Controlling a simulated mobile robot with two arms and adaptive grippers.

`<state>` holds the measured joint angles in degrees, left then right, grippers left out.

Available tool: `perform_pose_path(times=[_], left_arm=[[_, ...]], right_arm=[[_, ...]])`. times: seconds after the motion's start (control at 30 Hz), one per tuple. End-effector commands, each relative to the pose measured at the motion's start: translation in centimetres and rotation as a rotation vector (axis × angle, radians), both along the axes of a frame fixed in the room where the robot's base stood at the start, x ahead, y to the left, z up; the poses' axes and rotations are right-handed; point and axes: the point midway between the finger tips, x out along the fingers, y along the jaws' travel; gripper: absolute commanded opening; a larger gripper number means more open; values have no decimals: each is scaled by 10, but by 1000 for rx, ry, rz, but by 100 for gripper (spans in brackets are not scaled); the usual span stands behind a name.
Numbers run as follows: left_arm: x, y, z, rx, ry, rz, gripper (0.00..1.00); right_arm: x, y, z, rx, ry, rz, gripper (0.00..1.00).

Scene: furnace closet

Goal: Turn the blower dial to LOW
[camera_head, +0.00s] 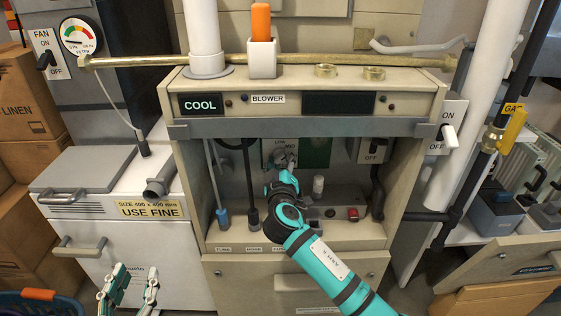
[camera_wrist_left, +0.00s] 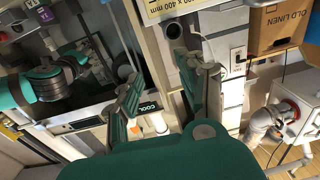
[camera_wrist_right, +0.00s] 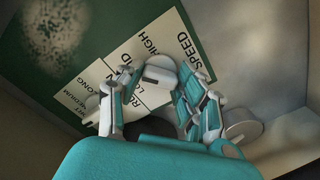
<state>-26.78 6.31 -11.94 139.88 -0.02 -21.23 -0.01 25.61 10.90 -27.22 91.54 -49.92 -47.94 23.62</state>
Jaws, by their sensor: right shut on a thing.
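The blower dial (camera_wrist_right: 160,72) is a pale knob on a white label on a green panel in the right wrist view. The label (camera_wrist_right: 148,44) reads SPEED and HIGH, with other words partly covered. My right gripper (camera_wrist_right: 166,92) has its fingers on either side of the knob and is shut on it. Which word the dial points to cannot be told. In the head view my right gripper (camera_head: 284,162) reaches into the cabinet recess at the green panel (camera_head: 312,152) and hides most of the dial. My left gripper (camera_head: 128,288) is open and empty, low at the left.
The cabinet (camera_head: 170,100) has a COOL display and a BLOWER tag above the recess. A brass pipe (camera_head: 150,62) lies across its top. Inside are a blue-ended hose (camera_head: 222,215), a red button (camera_head: 352,214) and an OFF switch (camera_head: 372,150). Another round knob (camera_wrist_right: 243,127) sits beside the right fingers.

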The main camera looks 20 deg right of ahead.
Motion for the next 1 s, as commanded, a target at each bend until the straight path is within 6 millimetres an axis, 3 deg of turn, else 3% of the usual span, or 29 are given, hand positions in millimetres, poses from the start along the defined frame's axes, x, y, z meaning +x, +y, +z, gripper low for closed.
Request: perform_pose_path(times=[0.03, 0.1, 0.33, 0.57, 0.77, 1.0], left_arm=[[0, 0, 0, 0, 0, 0, 40], [0, 0, 0, 0, 0, 0, 40], [0, 0, -3, 6, 24, 1, 40], [-8, 9, -38, 57, 225, 16, 40], [-34, 23, -84, 126, 514, 34, 40], [-94, 45, -132, 212, 902, 60, 40]], right_arm=[[0, 0, 0, 0, 0, 0, 14], [0, 0, 0, 0, 0, 0, 5], [0, 0, 0, -17, 6, 0, 4], [0, 0, 1, -110, 36, 0, 4], [-1, 1, 2, -262, 79, 1, 4], [-1, 1, 2, -474, 141, 2, 4]])
